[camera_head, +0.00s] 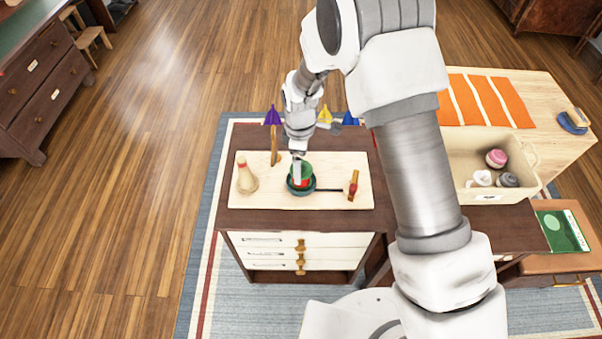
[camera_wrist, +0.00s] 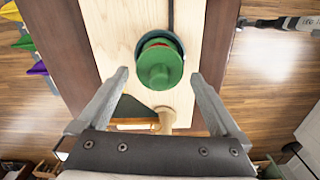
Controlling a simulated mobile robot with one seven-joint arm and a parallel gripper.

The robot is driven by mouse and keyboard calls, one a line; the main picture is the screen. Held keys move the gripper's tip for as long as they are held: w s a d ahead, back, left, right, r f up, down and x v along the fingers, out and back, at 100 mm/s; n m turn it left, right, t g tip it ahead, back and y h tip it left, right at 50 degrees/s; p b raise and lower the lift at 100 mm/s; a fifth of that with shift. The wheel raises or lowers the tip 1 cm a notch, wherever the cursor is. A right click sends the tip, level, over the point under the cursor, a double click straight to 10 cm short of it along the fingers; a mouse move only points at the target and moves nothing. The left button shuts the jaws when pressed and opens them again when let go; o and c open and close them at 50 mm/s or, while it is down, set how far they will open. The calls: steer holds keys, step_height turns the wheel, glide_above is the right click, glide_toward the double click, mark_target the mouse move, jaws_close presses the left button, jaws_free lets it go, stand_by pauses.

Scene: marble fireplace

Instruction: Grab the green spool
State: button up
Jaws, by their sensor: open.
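The green spool (camera_wrist: 160,68) shows from above in the wrist view, with a bit of red beneath its top. It sits in a dark teal round pan (camera_wrist: 140,42) whose thin dark handle runs across the pale board (camera_wrist: 195,18). In the head view the spool (camera_head: 306,168) is partly hidden by my gripper (camera_head: 297,172). My gripper is open and empty; in the wrist view its fingertips (camera_wrist: 159,78) lie on either side of the spool, with gaps on both sides. I cannot tell whether they are down at its height.
A pale bottle-shaped piece (camera_head: 246,175) stands left on the board, and a red-and-wood tool (camera_head: 352,186) lies right. Purple (camera_head: 272,117), yellow (camera_head: 325,115) and blue (camera_head: 350,118) pieces stand at the back. A cream bin (camera_head: 455,160) with several things is right.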

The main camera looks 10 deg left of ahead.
steer(key=shift+f, duration=0.8)
steer(key=c, duration=1.4)
steer(key=shift+o, duration=0.2)
steer(key=shift+r, duration=0.1)
